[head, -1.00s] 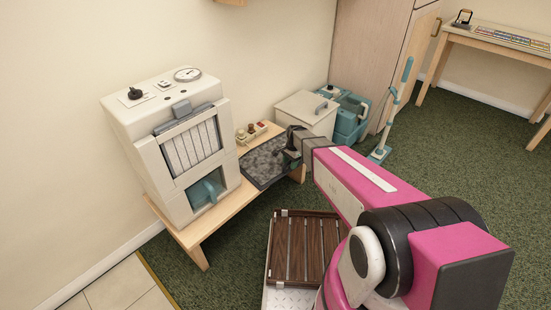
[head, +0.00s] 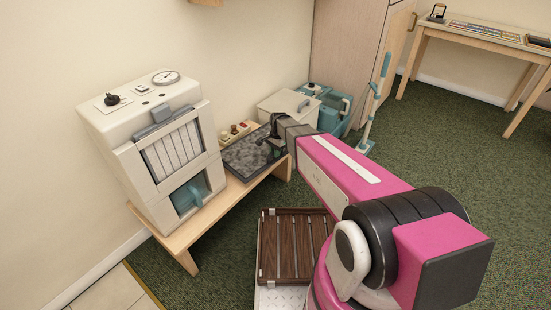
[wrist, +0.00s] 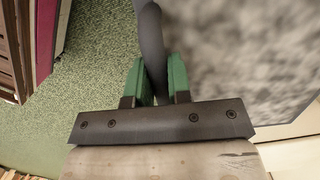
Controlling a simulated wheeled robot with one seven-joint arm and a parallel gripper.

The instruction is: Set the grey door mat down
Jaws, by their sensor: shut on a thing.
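The grey door mat (head: 243,157) is a mottled dark grey slab with a black loop-like part at its top. It lies level at the wooden bench (head: 194,225), to the right of the white machine. I cannot tell whether it rests fully on the bench top or is just above it. My gripper (head: 281,146) is at the mat's right side, partly hidden by my arm. In the wrist view, the green fingers (wrist: 158,82) are shut on the dark curved part, with the mat's mottled face (wrist: 245,50) to the right.
The white machine (head: 155,150) fills the bench's left part. A small control box (head: 235,133) sits behind the mat. A white lidded bin (head: 286,108), a teal bucket (head: 330,112) and a teal-handled mop (head: 378,95) stand beyond.

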